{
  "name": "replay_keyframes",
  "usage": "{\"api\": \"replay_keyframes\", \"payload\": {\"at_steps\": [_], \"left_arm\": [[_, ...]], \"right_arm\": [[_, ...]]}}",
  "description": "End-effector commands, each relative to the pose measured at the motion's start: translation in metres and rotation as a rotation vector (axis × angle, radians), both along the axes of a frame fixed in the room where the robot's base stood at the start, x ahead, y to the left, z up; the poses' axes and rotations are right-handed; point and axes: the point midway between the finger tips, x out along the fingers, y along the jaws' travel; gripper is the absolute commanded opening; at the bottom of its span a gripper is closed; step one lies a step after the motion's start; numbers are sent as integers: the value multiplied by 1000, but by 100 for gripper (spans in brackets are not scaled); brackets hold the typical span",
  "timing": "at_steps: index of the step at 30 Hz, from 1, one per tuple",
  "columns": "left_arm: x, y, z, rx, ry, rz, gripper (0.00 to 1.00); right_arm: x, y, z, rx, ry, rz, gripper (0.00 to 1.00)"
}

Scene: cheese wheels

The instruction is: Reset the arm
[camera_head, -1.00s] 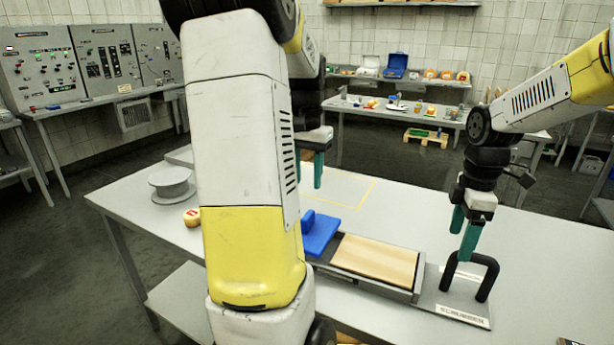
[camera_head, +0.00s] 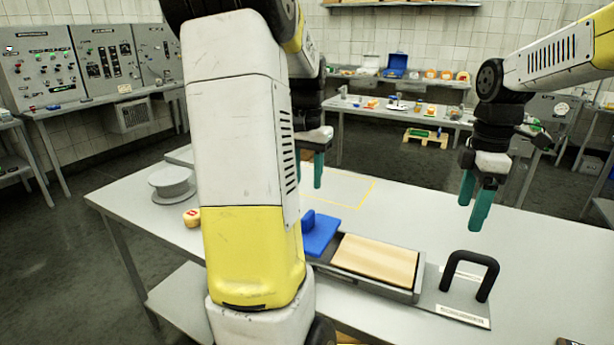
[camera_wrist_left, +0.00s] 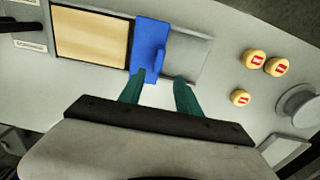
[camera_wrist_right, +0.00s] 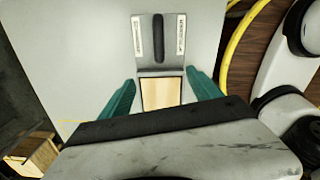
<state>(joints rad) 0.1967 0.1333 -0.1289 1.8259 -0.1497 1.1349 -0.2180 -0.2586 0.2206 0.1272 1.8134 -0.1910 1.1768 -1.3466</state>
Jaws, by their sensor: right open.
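My right gripper (camera_head: 474,202) hangs above the table, up and behind the black arched handle (camera_head: 470,268), apart from it. Its teal fingers are spread and empty, as the right wrist view (camera_wrist_right: 160,95) also shows. My left gripper (camera_head: 318,170) is over the table's far part, partly hidden behind my own arm. In the left wrist view (camera_wrist_left: 158,92) its fingers stand apart with nothing held. The blue block (camera_wrist_left: 150,45) with a raised grip appears beyond these fingers.
The grey table (camera_head: 540,230) bears a tray with a wooden board (camera_head: 375,257) and the blue block (camera_head: 320,234). A grey spool (camera_head: 172,183) and a cheese wheel (camera_head: 192,217) are at left. Several cheese wheels (camera_wrist_left: 277,66) show in the left wrist view.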

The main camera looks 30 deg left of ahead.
Motion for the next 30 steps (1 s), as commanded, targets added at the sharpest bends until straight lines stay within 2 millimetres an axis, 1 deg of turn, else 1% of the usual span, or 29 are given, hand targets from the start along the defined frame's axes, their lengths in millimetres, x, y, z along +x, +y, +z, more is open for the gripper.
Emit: {"api": "replay_keyframes", "payload": {"at_steps": [3,16,19,20,23,26,27,29,30], "left_arm": [[0,0,0,0,0,0,40],[0,0,0,0,-1,0,40],[-3,-7,6,-3,-19,-4,40],[-5,-12,9,-6,-30,-6,40],[-17,-35,24,-18,-91,-19,40],[-38,-68,41,-38,-176,-36,40],[-47,-81,47,-47,-211,-41,40],[-62,-99,54,-62,-263,-52,40],[-72,-112,58,-73,-299,-58,40]], "right_arm": [[0,0,3,0,-1,0,73],[0,0,3,1,-1,-2,73],[-5,-5,8,9,-15,-47,73],[-8,-8,11,14,-24,-77,73],[-24,-24,25,49,-70,-245,73],[-49,-45,40,110,-128,-492,73],[-61,-53,44,140,-150,-598,73],[-78,-64,49,191,-177,-758,73],[-89,-71,52,228,-194,-865,73]]}}
